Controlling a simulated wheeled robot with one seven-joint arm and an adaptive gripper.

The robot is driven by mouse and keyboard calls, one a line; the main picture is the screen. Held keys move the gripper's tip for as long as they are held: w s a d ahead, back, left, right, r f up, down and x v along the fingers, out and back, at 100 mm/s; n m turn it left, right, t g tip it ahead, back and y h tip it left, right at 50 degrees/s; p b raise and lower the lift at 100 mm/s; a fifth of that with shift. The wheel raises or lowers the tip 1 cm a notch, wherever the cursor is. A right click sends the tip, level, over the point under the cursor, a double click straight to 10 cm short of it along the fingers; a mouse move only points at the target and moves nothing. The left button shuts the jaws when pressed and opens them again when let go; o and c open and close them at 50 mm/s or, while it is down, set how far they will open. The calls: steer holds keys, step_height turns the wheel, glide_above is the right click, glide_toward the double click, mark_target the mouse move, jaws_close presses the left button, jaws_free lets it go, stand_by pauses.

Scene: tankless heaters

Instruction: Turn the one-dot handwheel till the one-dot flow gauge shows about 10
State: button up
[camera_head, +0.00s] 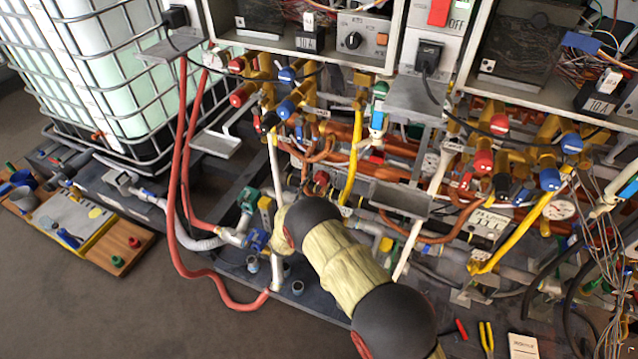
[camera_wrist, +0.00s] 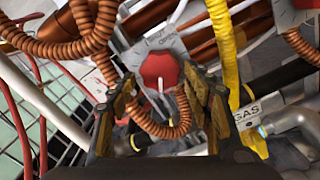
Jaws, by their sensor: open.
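My gripper (camera_wrist: 158,88) is open, with one finger to each side of the knob in the picture; contact is not clear. In the head view my arm covers that area and the gripper is not clearly seen. A white round gauge (camera_head: 560,208) is at the right of the head view; its reading and dots are too small to tell.
Copper coils (camera_wrist: 62,45), a yellow hose (camera_wrist: 226,55) and a pipe tagged GAS (camera_wrist: 249,115) crowd around the gripper. Another red knob (camera_wrist: 304,4) shows at upper right. A caged white tank (camera_head: 95,75) stands left; the floor (camera_head: 100,310) at lower left is clear.

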steer(key=v, duration=1)
steer(key=s+d+f+m+g+h, duration=0.3)
steer(key=s+d+f+g, duration=0.3)
steer(key=s+d, duration=0.3)
steer(key=s+d+r+m+g+h, duration=0.2)
steer(key=s+d+r+m+g, duration=0.5)
steer(key=s+d+r, duration=0.2)
steer(key=s+d+r+m+g+y+p, duration=0.1)
steer(key=s+d+r+m+g+y, duration=0.1)
steer(key=s+r+m+y, duration=0.55)
steer(key=s+d+r+m+g+y+p, duration=0.15)
steer(key=s+r+m, duration=0.25)
steer(key=s+r, duration=0.7)
steer(key=s+d+r+m+t+y, duration=0.1)
steer(key=d+r+m+t, duration=0.1)
steer(key=r, duration=0.6)
steer(key=s+d+r+m+t+y, duration=0.1)
steer(key=s+d+r+m+t, duration=0.1)
steer(key=r, duration=0.7)
steer(key=shift+s+d+r+m+t+p, duration=0.2)
steer(key=shift+d+r+m+t+p, duration=0.25)
steer(key=shift+d, duration=0.55)
